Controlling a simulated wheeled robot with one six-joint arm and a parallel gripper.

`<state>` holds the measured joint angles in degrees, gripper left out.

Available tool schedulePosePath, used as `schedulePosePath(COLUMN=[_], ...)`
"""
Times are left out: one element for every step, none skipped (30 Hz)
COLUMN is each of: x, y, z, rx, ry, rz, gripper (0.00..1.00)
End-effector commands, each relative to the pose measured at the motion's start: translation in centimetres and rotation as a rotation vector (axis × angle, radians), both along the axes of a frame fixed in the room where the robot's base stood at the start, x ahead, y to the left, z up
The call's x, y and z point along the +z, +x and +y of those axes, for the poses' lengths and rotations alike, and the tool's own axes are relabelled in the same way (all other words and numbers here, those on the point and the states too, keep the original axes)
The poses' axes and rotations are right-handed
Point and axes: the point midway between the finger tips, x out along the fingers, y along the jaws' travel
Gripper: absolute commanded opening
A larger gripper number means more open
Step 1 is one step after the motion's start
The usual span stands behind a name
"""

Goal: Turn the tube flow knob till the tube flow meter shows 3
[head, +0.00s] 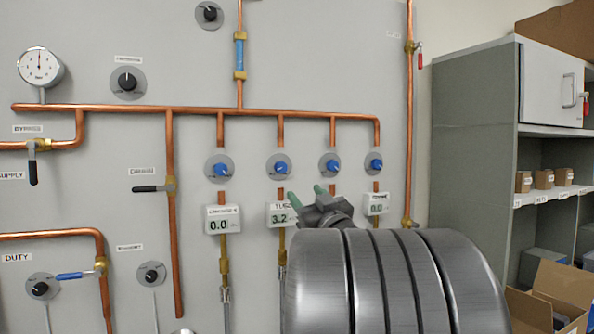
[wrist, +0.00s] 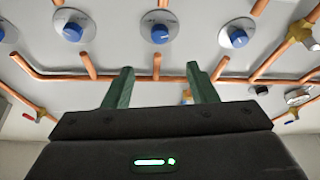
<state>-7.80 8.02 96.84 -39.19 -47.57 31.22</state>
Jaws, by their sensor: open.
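The tube flow meter (head: 279,215) is a small white box whose label appears to read TUBE, and it shows 3.2. The tube flow knob (head: 280,168) is the blue knob on a grey disc right above it. In the wrist view, which is turned upside down, the tube flow knob (wrist: 160,33) is at the top centre, beyond the fingertips. My gripper (head: 306,193) has green fingers and is open and empty, below and to the right of the knob. In the wrist view its fingers (wrist: 160,70) stand apart with no knob between them.
Blue knobs (head: 221,169), (head: 330,167) and (head: 374,165) flank the tube flow knob closely. The left meter (head: 222,219) and the right meter (head: 376,204) show 0.0. Copper pipes (head: 200,110) run across the panel. A grey shelf unit (head: 475,150) stands at the right.

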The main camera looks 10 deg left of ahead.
Motion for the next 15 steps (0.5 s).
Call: schedulePosePath(x=[0.4, 0.6, 0.8, 1.1, 1.4, 1.7, 2.0, 2.2, 2.6, 2.8, 3.0, 3.4, 3.5, 3.8, 4.0], y=[0.5, 0.9, 1.4, 1.9, 2.3, 3.0, 3.5, 4.0, 4.6, 5.1, 5.6, 6.1, 6.6, 7.0, 7.4], z=[0.5, 0.7, 1.2, 1.5, 1.9, 2.3, 2.7, 3.1, 3.6, 4.0, 4.3, 4.8, 5.1, 5.4, 5.8], rx=[0.002, 0.002, 0.001, 0.001, 0.002, 0.002, 0.001, 0.001, 0.000, 0.000, -0.001, 0.000, 0.000, 0.000, -0.002], ry=[0.001, 0.001, 0.000, 0.000, 0.000, 0.001, 0.001, 0.001, 0.000, 0.000, 0.000, 0.001, 0.001, 0.001, 0.001], rz=[0.001, 0.001, 0.003, 0.003, 0.002, 0.002, 0.003, 0.004, 0.003, 0.002, 0.004, 0.003, 0.003, 0.003, 0.004], gripper=[0.52, 0.52, 0.52, 0.52, 0.52, 0.52, 0.52, 0.52, 0.52, 0.52, 0.52, 0.52, 0.52, 0.52, 0.52])
